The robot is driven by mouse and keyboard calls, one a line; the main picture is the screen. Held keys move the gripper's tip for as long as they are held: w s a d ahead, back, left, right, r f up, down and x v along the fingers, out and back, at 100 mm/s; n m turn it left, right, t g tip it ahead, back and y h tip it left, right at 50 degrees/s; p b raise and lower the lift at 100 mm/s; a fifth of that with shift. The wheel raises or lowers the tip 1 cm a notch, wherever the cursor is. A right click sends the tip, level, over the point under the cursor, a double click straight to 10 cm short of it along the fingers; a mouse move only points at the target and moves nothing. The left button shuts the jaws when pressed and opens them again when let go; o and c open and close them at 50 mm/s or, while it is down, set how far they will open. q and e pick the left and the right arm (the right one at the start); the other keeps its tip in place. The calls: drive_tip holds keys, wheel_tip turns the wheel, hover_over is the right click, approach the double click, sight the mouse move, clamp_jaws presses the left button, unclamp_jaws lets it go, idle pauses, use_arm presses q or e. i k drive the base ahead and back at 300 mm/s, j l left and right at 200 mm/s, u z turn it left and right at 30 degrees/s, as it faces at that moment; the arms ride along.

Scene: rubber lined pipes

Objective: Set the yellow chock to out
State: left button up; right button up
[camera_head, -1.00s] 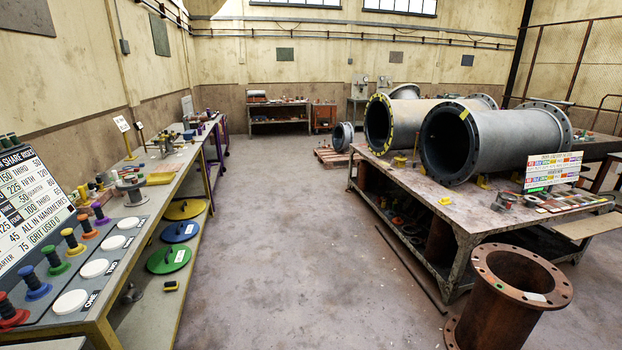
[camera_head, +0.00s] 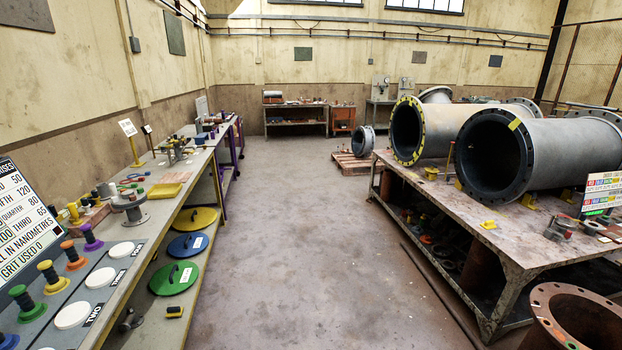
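Several small yellow chocks show on the steel table (camera_head: 500,246) at the right. One yellow chock (camera_head: 488,224) sits near the table's left edge, apart from the pipes. Another yellow chock (camera_head: 529,200) is by the underside of the nearer grey pipe (camera_head: 560,150). A yellow piece (camera_head: 431,172) stands below the mouth of the farther pipe (camera_head: 407,131), which has a yellow-marked flange. I cannot tell which one is the task's chock, nor its exact setting. Neither of my grippers is in view.
A long bench (camera_head: 140,262) with knobs and white discs runs along the left. Green (camera_head: 173,279), blue and yellow lids lie on its lower shelf. A rusty flanged pipe (camera_head: 575,318) stands at front right. The grey floor (camera_head: 300,250) between is clear.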

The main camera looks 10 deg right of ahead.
sight(457, 185)
drive_tip(key=i, duration=1.6)
drive_tip(key=i+j+z, duration=0.1)
drive_tip(key=i+z, duration=0.35)
drive_tip(key=i, duration=0.35)
drive_tip(key=i+z, duration=0.65)
drive_tip(key=z, duration=0.25)
drive_tip(key=i+j+z, duration=0.2)
drive_tip(key=z, duration=0.25)
drive_tip(key=i+j+z, duration=0.9)
drive_tip(key=j+z, duration=0.15)
